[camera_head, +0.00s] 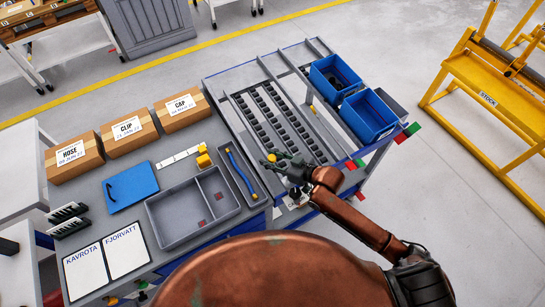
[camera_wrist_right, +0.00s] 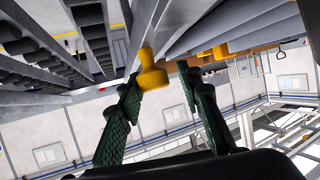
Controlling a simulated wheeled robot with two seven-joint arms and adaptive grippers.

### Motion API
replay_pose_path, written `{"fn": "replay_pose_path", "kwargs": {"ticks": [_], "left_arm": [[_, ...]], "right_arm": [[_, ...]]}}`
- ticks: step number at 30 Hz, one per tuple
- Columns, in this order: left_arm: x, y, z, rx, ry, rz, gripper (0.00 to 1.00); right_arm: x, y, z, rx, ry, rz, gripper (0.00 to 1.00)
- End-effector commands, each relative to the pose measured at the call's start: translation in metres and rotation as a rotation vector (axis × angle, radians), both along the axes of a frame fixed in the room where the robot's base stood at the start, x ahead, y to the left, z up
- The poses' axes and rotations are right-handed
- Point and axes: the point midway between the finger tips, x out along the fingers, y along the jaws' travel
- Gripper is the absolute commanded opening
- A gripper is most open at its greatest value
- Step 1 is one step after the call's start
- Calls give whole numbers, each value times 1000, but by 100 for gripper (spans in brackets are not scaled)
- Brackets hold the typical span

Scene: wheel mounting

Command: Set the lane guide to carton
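The roller rack (camera_head: 280,115) has sloping lanes of black rollers split by grey metal rails. A yellow knob (camera_head: 271,157) sits at the near end of one rail, and I take it to be the lane guide's handle. In the right wrist view the yellow knob (camera_wrist_right: 150,72) shows between and just beyond the green fingertips, closer to the left-hand finger. My right gripper (camera_head: 281,162) is open at the rack's near end; its spread fingers also show in the wrist view (camera_wrist_right: 160,80). I cannot tell whether a finger touches the knob. My left gripper is out of view.
Three cartons, HOSE (camera_head: 73,158), CLIP (camera_head: 129,131) and CAP (camera_head: 183,108), stand on the left bench. A grey divided tray (camera_head: 167,241) and a blue case (camera_head: 131,187) lie nearer. Blue bins (camera_head: 369,117) stand on the rack's right side. A yellow frame (camera_head: 490,97) is further right.

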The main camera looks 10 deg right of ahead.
Motion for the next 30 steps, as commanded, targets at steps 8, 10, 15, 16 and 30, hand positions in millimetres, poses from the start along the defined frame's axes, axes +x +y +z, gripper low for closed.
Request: {"fn": "replay_pose_path", "kwargs": {"ticks": [8, 10, 15, 16, 30], "left_arm": [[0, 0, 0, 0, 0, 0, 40], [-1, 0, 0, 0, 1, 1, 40], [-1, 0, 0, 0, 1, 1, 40], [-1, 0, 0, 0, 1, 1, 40], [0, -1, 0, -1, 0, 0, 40]], "right_arm": [[1, -2, 0, -2, 0, -4, 41], [1, -3, 0, -2, 0, -4, 41], [-7, -10, 4, -3, -1, -4, 41], [-10, -13, 5, -3, 0, -4, 41], [-71, -68, 39, -4, 1, -3, 41]]}}
